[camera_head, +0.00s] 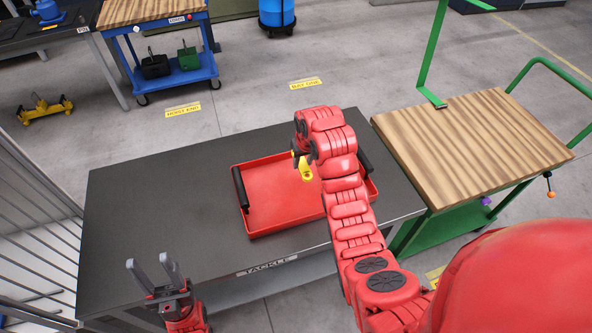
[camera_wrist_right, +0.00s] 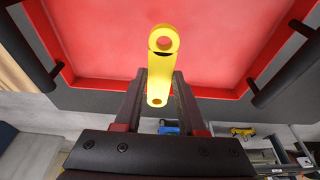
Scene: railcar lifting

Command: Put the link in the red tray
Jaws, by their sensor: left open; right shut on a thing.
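The yellow link (camera_head: 306,171) is held by my right gripper (camera_head: 300,154) above the red tray (camera_head: 272,222). In the right wrist view the link (camera_wrist_right: 160,72) stands out between the two fingers of my right gripper (camera_wrist_right: 160,92), with a round hole near each end. The red tray (camera_wrist_right: 220,92) fills the background there. The tray lies on the dark table and has black handles on its left and right sides. My right arm covers part of its right side. My left gripper (camera_head: 161,271) is open and empty at the table's front left.
The dark table (camera_head: 130,205) labelled TACKLE is otherwise bare. A green cart (camera_head: 470,140) with a wooden top stands at the right. A blue cart (camera_head: 180,80) stands at the back left, with a yellow tool (camera_head: 45,108) on the floor nearby.

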